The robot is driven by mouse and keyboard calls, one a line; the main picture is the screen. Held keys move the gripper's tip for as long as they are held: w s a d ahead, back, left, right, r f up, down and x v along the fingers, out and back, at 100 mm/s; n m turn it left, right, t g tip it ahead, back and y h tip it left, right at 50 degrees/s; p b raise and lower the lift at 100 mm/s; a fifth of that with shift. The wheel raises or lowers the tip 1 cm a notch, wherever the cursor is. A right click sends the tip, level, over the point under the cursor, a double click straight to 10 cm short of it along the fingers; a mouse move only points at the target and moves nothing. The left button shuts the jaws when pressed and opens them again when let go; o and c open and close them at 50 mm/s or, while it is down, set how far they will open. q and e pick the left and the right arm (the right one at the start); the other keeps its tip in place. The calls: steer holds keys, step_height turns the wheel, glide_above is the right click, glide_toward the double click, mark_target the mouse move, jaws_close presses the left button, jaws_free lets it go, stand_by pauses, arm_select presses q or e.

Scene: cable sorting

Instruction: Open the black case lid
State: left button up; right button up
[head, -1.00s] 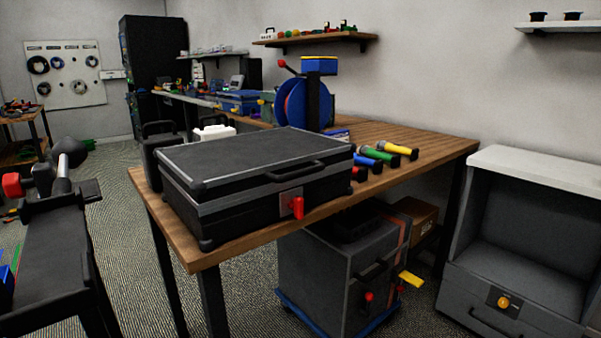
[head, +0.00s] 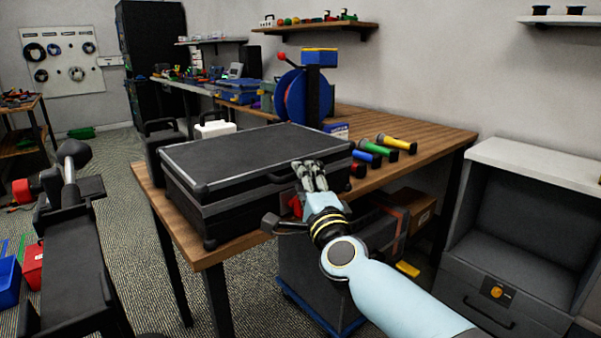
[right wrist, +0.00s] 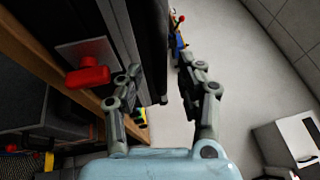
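The black case (head: 240,165) lies on the wooden table with its lid flat and closed. Its dark handle is on the front side, partly hidden behind my right gripper. The red latch (head: 295,205) is on the case front, beside the gripper; it also shows in the right wrist view (right wrist: 88,75). My right gripper (head: 312,172) is at the case front by the handle. In the right wrist view (right wrist: 160,85) its fingers are apart, with a dark part of the case, probably the handle, between them. Contact cannot be told. My left gripper is out of view.
Several coloured cylinders (head: 388,148) lie right of the case on the table (head: 440,140). A blue reel (head: 300,97) stands behind it. A black case (head: 160,138) stands upright at its left. An open grey cabinet (head: 530,220) is at the right.

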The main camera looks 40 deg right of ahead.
steer(key=shift+x, duration=1.3)
jaws_close()
